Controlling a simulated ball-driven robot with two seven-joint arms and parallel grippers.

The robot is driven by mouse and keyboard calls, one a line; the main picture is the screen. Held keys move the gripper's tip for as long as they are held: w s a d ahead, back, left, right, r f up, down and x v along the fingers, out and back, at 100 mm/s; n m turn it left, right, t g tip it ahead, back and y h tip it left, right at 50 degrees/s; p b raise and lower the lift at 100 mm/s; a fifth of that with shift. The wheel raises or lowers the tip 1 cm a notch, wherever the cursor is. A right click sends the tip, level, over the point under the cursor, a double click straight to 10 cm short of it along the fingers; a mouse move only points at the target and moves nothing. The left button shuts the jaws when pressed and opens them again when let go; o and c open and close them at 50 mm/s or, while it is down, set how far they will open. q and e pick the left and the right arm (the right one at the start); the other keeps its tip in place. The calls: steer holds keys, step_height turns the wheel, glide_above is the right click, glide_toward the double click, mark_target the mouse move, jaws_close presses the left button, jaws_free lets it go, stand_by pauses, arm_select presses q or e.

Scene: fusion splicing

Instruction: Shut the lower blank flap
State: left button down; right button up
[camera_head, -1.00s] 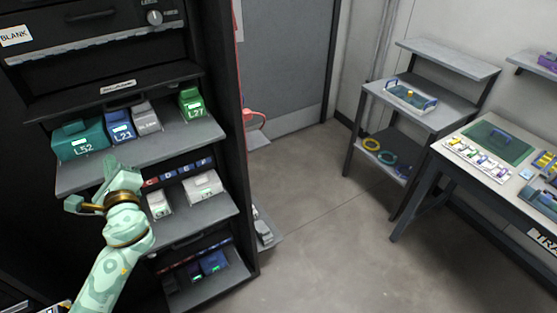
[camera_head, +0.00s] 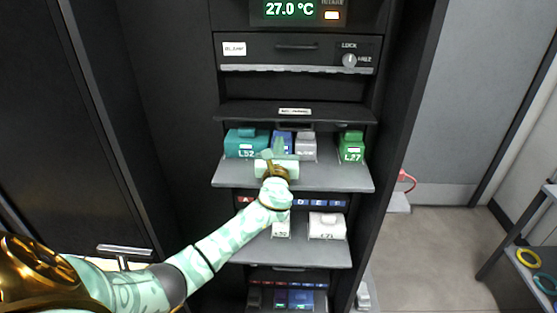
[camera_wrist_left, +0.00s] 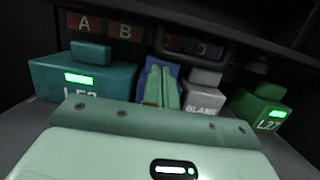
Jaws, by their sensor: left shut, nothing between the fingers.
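A black flap (camera_head: 262,110) with a small white label juts out above the upper grey shelf (camera_head: 335,180) of the dark cabinet. Its label is too small to read, so I cannot tell if it is the lower blank flap. A dark handle (camera_wrist_left: 193,45) hangs over the modules in the left wrist view. Higher up, a panel marked BLANK (camera_head: 295,50) sits flush, with a lock knob. My left gripper (camera_head: 279,147) is shut and empty in front of the blue module (camera_head: 283,137), partly hiding it; its fingers (camera_wrist_left: 160,85) also show in the wrist view. My right gripper is out of view.
The shelf carries a teal L52 module (camera_head: 245,143), a grey BLANK module (camera_head: 305,148) and a green L27 module (camera_head: 351,147). White modules (camera_head: 327,225) stand on the shelf below. A black cabinet door (camera_head: 75,120) is at left.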

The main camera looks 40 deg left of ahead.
mark_target(295, 120)
arm_select(q)
step_height(295, 120, up, 4)
steer(key=shift+w+a+f+p, duration=0.15)
steer(key=shift+f+p, duration=0.05)
steer(key=shift+p, duration=0.8)
steer(key=shift+r, duration=0.25)
steer(key=shift+f, duration=0.1)
